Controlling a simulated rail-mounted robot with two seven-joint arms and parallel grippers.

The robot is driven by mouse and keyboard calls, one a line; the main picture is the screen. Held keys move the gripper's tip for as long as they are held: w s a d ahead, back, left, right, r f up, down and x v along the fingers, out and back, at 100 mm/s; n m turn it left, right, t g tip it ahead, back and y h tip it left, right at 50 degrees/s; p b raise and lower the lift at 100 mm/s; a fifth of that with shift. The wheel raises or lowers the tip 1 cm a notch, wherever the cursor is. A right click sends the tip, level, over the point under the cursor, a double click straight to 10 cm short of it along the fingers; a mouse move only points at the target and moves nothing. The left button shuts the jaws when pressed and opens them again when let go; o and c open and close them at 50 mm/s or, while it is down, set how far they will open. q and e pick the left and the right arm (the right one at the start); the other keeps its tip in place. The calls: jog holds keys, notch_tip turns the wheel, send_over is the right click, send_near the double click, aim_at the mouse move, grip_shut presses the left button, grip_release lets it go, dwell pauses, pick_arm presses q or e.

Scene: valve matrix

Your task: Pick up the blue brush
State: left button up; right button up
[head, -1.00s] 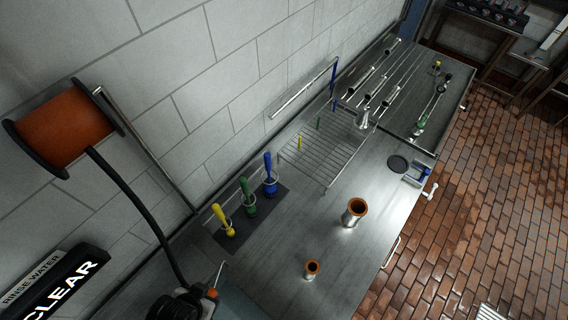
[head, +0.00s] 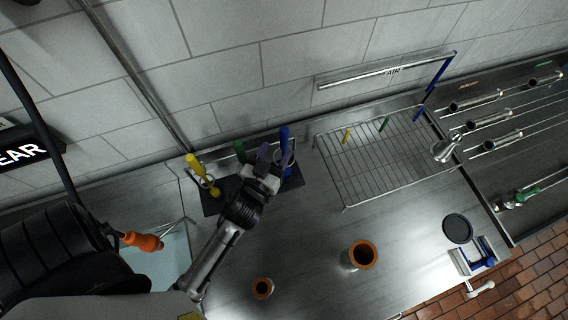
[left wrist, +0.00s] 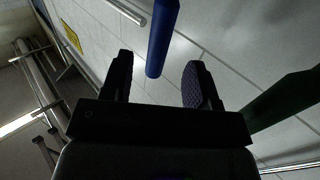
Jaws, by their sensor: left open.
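The blue brush (head: 285,138) stands upright in a ring holder on the dark mat at the back of the steel counter. My left gripper (head: 273,158) is open right in front of it and covers part of its lower end. In the left wrist view the blue handle (left wrist: 162,38) hangs in from the top, and its end lies in line with the gap between the open fingers (left wrist: 159,82). I cannot tell whether a finger touches it. My right gripper is not in view.
A green brush (head: 239,150), partly hidden by my gripper, and a yellow brush (head: 195,164) stand to the left. A wire rack (head: 385,165) is to the right. The tiled wall (head: 250,60) is close behind.

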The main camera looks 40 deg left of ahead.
aim_at(282, 142)
pick_arm(q)
jog(key=shift+w+a+r, duration=0.1)
jog(key=shift+w, duration=0.3)
jog(key=p+x, duration=0.1)
jog(key=x, duration=0.4)
jog(key=shift+w+r, duration=0.1)
jog(key=shift+w, duration=0.05)
jog(key=shift+w+a, duration=0.15)
jog(key=shift+w, duration=0.4)
jog(key=c, duration=1)
